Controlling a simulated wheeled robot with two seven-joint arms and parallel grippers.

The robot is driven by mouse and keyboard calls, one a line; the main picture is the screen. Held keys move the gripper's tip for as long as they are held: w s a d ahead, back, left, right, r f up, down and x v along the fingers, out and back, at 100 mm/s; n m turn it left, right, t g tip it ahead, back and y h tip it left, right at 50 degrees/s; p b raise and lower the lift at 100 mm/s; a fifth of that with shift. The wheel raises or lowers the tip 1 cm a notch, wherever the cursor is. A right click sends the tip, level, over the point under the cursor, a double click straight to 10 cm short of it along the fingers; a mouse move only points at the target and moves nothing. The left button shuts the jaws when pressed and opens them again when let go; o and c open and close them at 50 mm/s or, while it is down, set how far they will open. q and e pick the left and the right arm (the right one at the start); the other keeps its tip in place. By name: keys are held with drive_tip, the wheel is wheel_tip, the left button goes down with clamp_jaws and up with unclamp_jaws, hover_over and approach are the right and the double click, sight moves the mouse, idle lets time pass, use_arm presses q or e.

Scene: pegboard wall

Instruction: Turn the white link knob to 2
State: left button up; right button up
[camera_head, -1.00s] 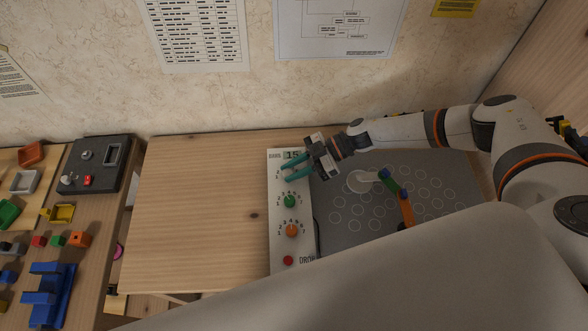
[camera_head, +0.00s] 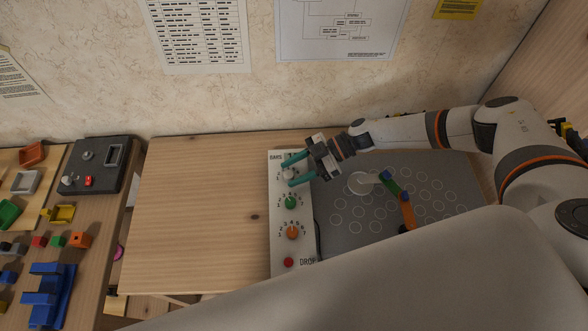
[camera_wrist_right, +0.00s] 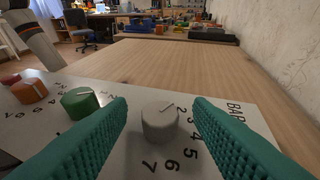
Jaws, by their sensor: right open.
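The white link knob (camera_head: 288,174) is the top knob on the white panel (camera_head: 279,222). It also shows between the fingers in the right wrist view (camera_wrist_right: 160,122), with its dark line pointing up and right, close to the printed 2. My right gripper (camera_head: 291,175) is open, one teal finger on each side of the white knob. In the right wrist view the fingers (camera_wrist_right: 158,128) show gaps to the knob. The green knob (camera_head: 290,202) and orange knob (camera_head: 292,232) sit below it on the panel. My left gripper is not in view.
A grey board (camera_head: 345,225) with white circles lies right of the panel. It carries a linkage of white, green, blue and orange bars (camera_head: 405,212). The wooden table (camera_head: 200,215) to the left is clear.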

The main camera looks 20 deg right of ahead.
drive_tip(key=b+v, duration=0.1)
drive_tip(key=v, duration=1)
drive_tip(key=shift+d+r+b, duration=0.2)
drive_tip(key=shift+d+b, duration=0.1)
drive_tip(key=shift+b, duration=0.05)
